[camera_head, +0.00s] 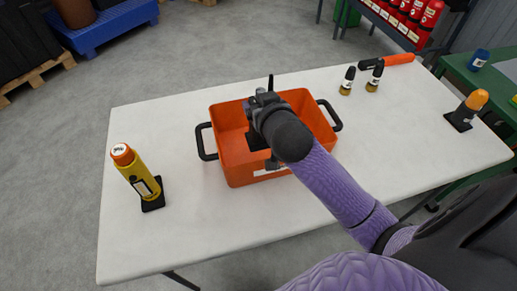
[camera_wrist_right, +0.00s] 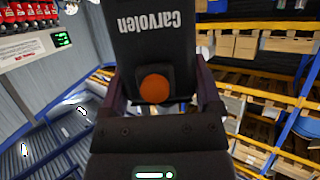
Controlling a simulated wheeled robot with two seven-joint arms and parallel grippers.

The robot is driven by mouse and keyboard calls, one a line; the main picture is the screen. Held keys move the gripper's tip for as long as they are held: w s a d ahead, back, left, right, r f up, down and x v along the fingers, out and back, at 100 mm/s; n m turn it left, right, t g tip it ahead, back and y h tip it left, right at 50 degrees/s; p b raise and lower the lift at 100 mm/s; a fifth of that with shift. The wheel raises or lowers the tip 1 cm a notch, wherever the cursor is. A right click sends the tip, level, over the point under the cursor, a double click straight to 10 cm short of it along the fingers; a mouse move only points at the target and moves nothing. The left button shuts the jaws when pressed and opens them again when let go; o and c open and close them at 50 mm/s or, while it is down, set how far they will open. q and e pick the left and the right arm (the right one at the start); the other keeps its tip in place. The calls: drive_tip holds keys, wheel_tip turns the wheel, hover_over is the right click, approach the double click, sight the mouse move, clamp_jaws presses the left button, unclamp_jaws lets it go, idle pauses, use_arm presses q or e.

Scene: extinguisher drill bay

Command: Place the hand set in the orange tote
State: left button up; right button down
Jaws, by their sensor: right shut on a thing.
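The orange tote (camera_head: 237,170) stands on the white table, with a black handle at each end. My right gripper (camera_head: 266,108) is over the tote, its arm reaching in from the lower right. In the right wrist view the gripper (camera_wrist_right: 155,95) is shut on the black hand set (camera_wrist_right: 150,50), which has white "Carvolen" lettering and a round orange button. A thin black upright part shows above the gripper in the head view. The gripper and arm hide much of the hand set and part of the tote's inside. My left gripper is not in view.
A yellow canister with an orange cap (camera_head: 137,173) stands left of the tote on the white table (camera_head: 190,230). A green bench (camera_head: 460,70) adjoins at right.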

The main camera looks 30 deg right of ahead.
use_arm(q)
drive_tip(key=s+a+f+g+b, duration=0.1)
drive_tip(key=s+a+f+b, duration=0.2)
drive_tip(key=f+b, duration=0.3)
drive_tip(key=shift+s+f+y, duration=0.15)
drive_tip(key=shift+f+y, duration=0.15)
use_arm(e)
drive_tip(key=w+d+f, duration=0.1)
drive_tip(key=d+f, duration=0.3)
drive_tip(key=f, duration=0.7)
drive_tip(key=shift+w+d+f, duration=0.2)
drive_tip(key=shift+w+f, duration=0.1)
drive_tip(key=shift+f, duration=0.05)
drive_tip(key=shift+c, duration=0.2)
unclamp_jaws()
drive_tip(key=shift+o, duration=0.2)
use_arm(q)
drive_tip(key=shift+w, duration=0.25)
use_arm(e)
drive_tip(key=shift+r, duration=0.1)
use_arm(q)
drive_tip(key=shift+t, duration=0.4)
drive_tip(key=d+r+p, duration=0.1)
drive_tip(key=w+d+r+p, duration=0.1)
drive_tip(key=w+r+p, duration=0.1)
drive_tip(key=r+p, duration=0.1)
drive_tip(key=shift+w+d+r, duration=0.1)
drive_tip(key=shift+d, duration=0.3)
use_arm(e)
drive_tip(key=v, duration=1.2)
